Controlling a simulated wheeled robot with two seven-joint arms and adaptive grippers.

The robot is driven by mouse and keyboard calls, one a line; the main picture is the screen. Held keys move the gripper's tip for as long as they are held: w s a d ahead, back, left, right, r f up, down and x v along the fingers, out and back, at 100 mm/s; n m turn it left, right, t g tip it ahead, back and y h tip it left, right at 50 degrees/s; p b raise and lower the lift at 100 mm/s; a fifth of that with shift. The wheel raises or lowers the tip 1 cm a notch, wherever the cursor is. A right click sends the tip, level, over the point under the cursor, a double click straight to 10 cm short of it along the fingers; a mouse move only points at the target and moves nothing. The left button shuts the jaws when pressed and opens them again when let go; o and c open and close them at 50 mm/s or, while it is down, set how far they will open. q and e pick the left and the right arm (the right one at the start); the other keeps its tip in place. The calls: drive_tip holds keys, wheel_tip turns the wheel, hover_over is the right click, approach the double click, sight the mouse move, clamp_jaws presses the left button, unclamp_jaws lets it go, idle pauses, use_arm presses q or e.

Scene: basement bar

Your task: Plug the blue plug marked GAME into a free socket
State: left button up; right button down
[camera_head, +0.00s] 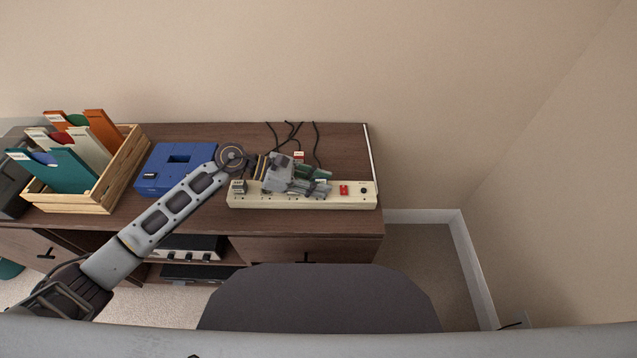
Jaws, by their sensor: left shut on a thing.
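A long cream power strip (290,202) lies along the front edge of the brown cabinet top. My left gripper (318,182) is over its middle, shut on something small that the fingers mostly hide. It seems to be a plug, but I cannot read a label or make out blue on it. A dark plug with a pale label (239,187) sits at the strip's left end. A small red and white piece (299,156) shows just behind the gripper. The sockets under the gripper are hidden, so I cannot tell which are free. My right gripper is not in view.
A blue box (176,168) and a wooden crate (108,187) of upright folders stand left on the cabinet top (345,150). The strip has a red switch (343,189). Wall and floor lie right.

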use_arm(q)
drive_tip(key=shift+s+f, duration=0.1)
drive_tip(key=shift+f, duration=0.3)
drive_tip(key=o, duration=1.1)
drive_tip(key=shift+f, duration=0.1)
drive_tip(key=shift+a, duration=0.2)
drive_tip(key=shift+v, duration=0.85)
drive_tip(key=shift+d+r+v, duration=0.1)
drive_tip(key=shift+r+v, duration=0.05)
drive_tip(key=shift+v, duration=1.55)
drive_tip(key=shift+d+r+v, duration=0.1)
drive_tip(key=shift+r+v, duration=0.1)
drive_tip(key=shift+v, duration=1.45)
drive_tip(key=shift+r+v, duration=0.15)
drive_tip(key=shift+v, duration=1.55)
drive_tip(key=shift+r, duration=0.1)
wheel_tip(320, 180, up, 9)
drive_tip(key=p, duration=0.9)
drive_tip(key=shift+r+p, duration=0.45)
drive_tip(key=shift+p, duration=0.15)
